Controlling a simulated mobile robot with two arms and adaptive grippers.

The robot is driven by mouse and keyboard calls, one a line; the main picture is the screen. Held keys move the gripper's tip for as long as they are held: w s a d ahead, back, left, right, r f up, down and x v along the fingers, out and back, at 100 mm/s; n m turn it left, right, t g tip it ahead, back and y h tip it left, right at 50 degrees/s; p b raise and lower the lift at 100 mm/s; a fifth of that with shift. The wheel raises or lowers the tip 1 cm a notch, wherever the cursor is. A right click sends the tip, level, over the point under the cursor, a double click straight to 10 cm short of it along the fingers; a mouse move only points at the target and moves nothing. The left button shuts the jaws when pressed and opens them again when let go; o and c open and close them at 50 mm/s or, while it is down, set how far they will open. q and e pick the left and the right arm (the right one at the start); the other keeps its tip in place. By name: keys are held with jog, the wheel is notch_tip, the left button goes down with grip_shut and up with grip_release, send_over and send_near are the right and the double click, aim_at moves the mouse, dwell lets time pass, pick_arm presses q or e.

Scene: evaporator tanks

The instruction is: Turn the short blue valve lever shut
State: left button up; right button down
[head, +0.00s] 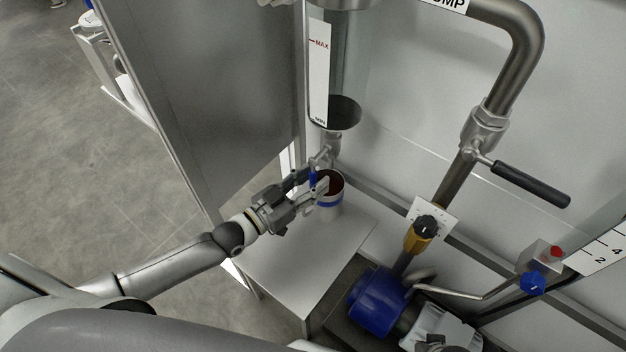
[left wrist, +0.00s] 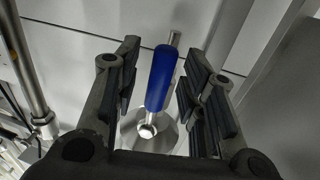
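The short blue valve lever (head: 312,177) is below the clear tank with the MAX and MIN label, at its metal outlet fitting (head: 330,152). In the left wrist view the blue lever (left wrist: 160,78) stands roughly upright between the two fingers, with a bare metal end above it and a round metal end below. My left gripper (head: 313,184) is open around the lever, with a visible gap on both sides in the left wrist view (left wrist: 160,85). Its fingers partly cover the lever in the head view. My right gripper is not in view.
A white cup with a blue band (head: 329,201) and brown contents stands on a small white table (head: 290,262), close beside my left gripper. A grey panel (head: 225,90) stands left. A black-handled valve (head: 530,184) and a blue pump (head: 378,298) are right.

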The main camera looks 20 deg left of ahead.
pick_arm(q)
jog(key=shift+w+d, duration=0.15)
jog(key=shift+w, duration=0.1)
grip_shut()
